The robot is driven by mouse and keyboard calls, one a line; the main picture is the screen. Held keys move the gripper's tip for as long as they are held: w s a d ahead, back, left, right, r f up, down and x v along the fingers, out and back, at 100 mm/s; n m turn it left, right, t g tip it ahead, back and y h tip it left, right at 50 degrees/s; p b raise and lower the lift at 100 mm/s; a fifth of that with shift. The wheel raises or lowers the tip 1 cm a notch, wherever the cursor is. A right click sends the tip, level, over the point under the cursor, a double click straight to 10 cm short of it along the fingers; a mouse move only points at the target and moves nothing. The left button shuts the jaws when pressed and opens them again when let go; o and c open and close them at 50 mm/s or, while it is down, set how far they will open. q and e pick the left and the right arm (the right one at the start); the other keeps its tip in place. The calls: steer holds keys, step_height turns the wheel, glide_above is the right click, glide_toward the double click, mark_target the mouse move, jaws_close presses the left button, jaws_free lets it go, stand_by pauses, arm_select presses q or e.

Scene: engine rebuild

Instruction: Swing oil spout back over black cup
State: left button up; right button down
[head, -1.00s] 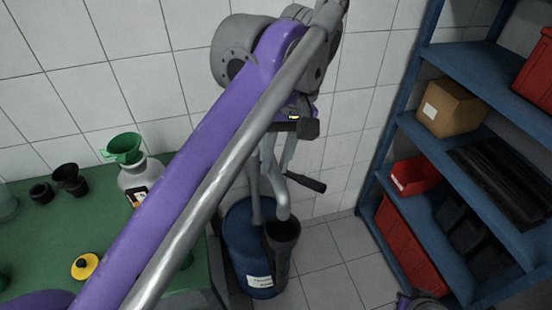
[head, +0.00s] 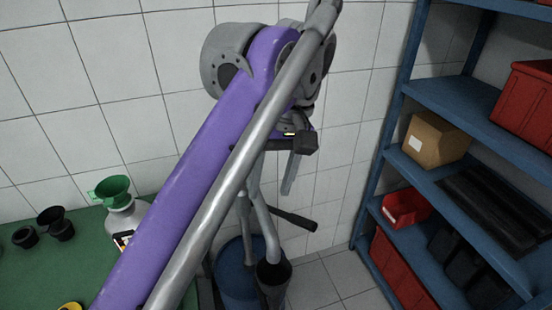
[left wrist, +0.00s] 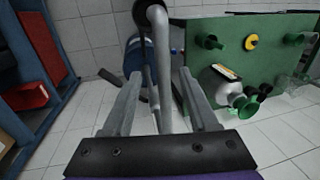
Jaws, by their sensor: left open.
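The oil spout, a grey bent pipe (head: 266,222), hangs beside the blue drum (head: 234,272). Its lower end appears at the mouth of the tall black cup (head: 273,284); whether it is centred is unclear. My left gripper (head: 272,188) is above the spout, fingers pointing down, partly hidden by my arm. In the left wrist view its fingers (left wrist: 160,78) are spread wide, with the spout pipe (left wrist: 163,50) showing between them, not gripped. The drum (left wrist: 132,57) shows behind the left finger. My right gripper is not in view.
A black handle (head: 292,218) sticks out right of the spout. The green bench (head: 60,268) holds a bottle with a green funnel (head: 112,190) and black cups. A blue shelf (head: 400,110) with bins stands at the right. Tiled floor is free between them.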

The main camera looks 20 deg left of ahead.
arm_select(q)
step_height(320, 180, up, 6)
steer(key=d, duration=0.1)
steer(key=shift+w, duration=0.4)
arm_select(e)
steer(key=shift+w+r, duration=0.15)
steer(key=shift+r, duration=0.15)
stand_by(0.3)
